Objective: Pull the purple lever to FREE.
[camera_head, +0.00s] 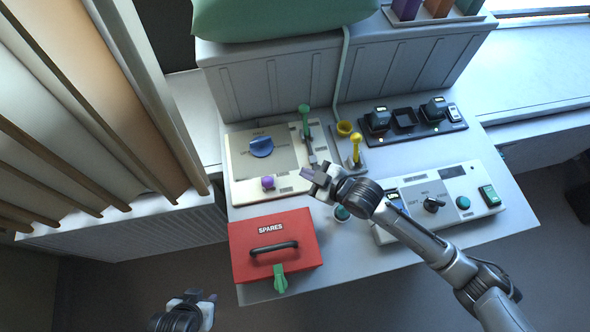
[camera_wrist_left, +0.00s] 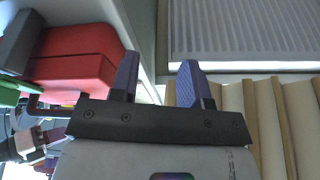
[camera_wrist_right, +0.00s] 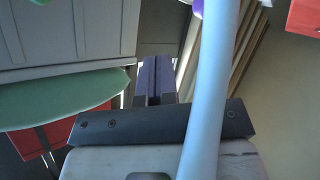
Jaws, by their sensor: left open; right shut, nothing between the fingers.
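A round purple knob (camera_head: 268,182) stands on the cream panel (camera_head: 241,190) on the bench. I take it as the top of the purple lever; its shaft is hidden from above. I cannot read any FREE mark. My right gripper (camera_head: 313,176) is shut and empty, over the panel's right edge, to the right of the knob and apart from it. In the right wrist view its fingers (camera_wrist_right: 155,80) are together. My left gripper (camera_head: 201,296) is open and empty, low at the front left, below the bench edge. Its spread fingers show in the left wrist view (camera_wrist_left: 157,85).
A blue dial (camera_head: 261,147) and a green lever (camera_head: 304,118) are on the panel's back part. A yellow lever (camera_head: 356,148) stands to the right. A red SPARES box (camera_head: 300,235) sits in front. A white control box (camera_head: 455,183) lies right, under my right arm.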

